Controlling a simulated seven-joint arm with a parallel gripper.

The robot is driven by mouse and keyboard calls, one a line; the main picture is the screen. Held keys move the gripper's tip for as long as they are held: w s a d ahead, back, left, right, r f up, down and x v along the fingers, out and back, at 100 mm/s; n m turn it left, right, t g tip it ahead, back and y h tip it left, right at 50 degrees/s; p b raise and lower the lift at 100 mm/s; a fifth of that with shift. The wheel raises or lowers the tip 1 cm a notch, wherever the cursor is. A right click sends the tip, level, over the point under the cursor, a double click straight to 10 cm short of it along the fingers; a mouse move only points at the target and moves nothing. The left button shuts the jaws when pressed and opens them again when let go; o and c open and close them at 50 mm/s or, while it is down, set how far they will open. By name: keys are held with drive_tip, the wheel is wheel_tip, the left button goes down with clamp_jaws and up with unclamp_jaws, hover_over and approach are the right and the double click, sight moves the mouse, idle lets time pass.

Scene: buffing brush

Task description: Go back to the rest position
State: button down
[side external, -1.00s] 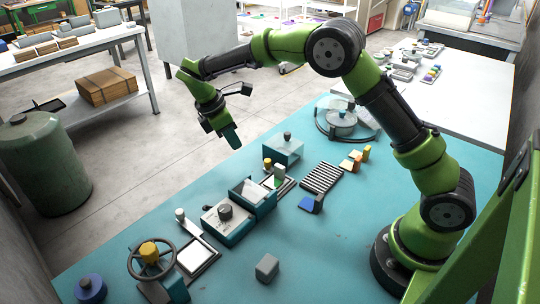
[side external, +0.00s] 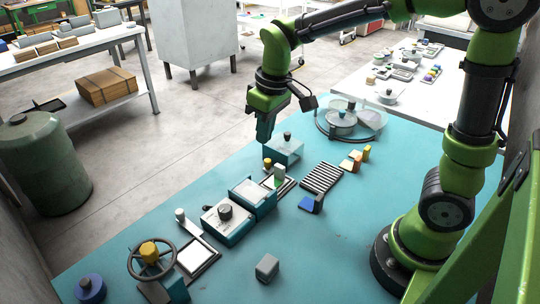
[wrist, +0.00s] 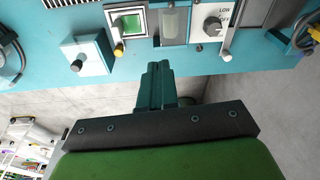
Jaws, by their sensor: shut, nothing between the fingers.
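My gripper (side external: 264,138) is shut and empty. In the side view it points down above the far edge of the teal table, just left of the teal box with a dark knob (side external: 284,147). In the wrist view my gripper (wrist: 157,70) shows as two teal fingers together, with nothing between them. The box with the dark knob also shows in the wrist view (wrist: 92,58). I see no brush in my gripper.
The teal table (side external: 330,255) holds a knobbed device (side external: 226,225), a handwheel (side external: 150,258), a ribbed rack (side external: 321,178), a grey block (side external: 267,267) and a clear-lidded round device (side external: 340,115). Its front middle is fairly clear. A green barrel (side external: 40,165) stands on the floor at left.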

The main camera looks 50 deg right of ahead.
drive_tip(key=s+d+r+m+t+y, duration=0.1)
drive_tip(key=s+r+m+t, duration=0.4)
drive_tip(key=s, duration=0.7)
drive_tip(key=shift+s+d+r+y, duration=0.2)
drive_tip(key=shift+s+y, duration=0.1)
drive_tip(key=shift+s, duration=0.05)
idle(0.6)
